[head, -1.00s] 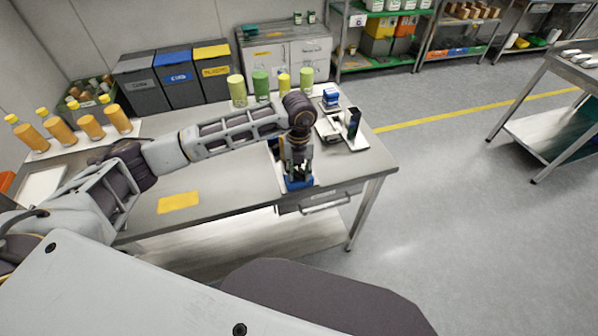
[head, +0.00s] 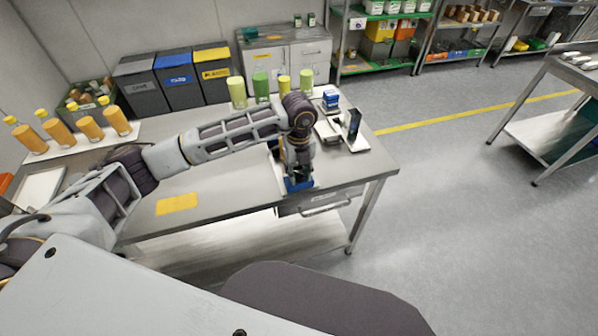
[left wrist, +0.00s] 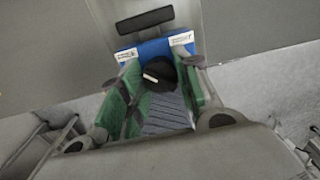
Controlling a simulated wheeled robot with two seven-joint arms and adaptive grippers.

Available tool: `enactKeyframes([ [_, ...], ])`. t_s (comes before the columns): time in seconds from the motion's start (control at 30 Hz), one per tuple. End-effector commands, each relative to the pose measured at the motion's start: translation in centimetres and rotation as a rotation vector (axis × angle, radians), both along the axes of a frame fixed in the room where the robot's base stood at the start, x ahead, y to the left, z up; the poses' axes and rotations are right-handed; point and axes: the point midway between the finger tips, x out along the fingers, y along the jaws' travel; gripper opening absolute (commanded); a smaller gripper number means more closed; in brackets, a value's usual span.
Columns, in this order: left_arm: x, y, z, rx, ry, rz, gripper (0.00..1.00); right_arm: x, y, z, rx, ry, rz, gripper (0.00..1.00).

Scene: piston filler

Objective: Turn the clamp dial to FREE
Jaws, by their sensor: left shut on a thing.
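The clamp dial (left wrist: 158,74) is a black round knob with a white pointer mark, seen in the left wrist view. The mark lies on the dial's left side. It sits on a blue fixture (left wrist: 150,48) with a white label (left wrist: 126,55) at left and another (left wrist: 181,39) at right; their print is too small to read. My left gripper (left wrist: 157,88), with green inner pads, is shut on the dial. In the head view the left gripper (head: 298,176) points down over the blue fixture (head: 299,186) at the table's front edge, hiding the dial. My right gripper is not in view.
The fixture stands on a grey table (head: 235,183) above a drawer (head: 322,203). A yellow mat (head: 178,203) lies to the left. Green and yellow containers (head: 261,86) stand behind the arm. A tray (head: 352,143) with small items is at the right back.

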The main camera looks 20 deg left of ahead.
Motion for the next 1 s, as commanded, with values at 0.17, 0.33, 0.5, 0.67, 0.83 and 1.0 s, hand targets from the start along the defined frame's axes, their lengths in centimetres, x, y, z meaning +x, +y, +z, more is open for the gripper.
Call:
enactKeyframes([
  [0.17, 0.1, 0.0, 0.2, -0.001, -0.004, 0.002, 0.4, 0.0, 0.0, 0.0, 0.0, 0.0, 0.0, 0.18],
  [0.33, 0.1, 0.0, 0.1, 0.0, -0.003, 0.001, 0.54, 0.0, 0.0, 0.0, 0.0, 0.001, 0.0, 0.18],
  [0.5, 0.1, 0.0, 0.0, 0.0, -0.001, 0.0, 0.54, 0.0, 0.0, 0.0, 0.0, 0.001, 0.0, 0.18],
  [0.67, 0.1, 0.0, 0.2, 0.0, -0.001, 0.0, 0.54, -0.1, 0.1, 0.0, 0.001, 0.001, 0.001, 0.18],
  [0.83, 0.1, 0.0, 1.0, 0.0, -0.003, 0.0, 0.54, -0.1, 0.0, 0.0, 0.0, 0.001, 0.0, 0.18],
  [1.0, 0.1, 0.0, 2.8, 0.0, -0.003, -0.001, 0.54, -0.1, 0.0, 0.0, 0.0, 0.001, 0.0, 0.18],
])
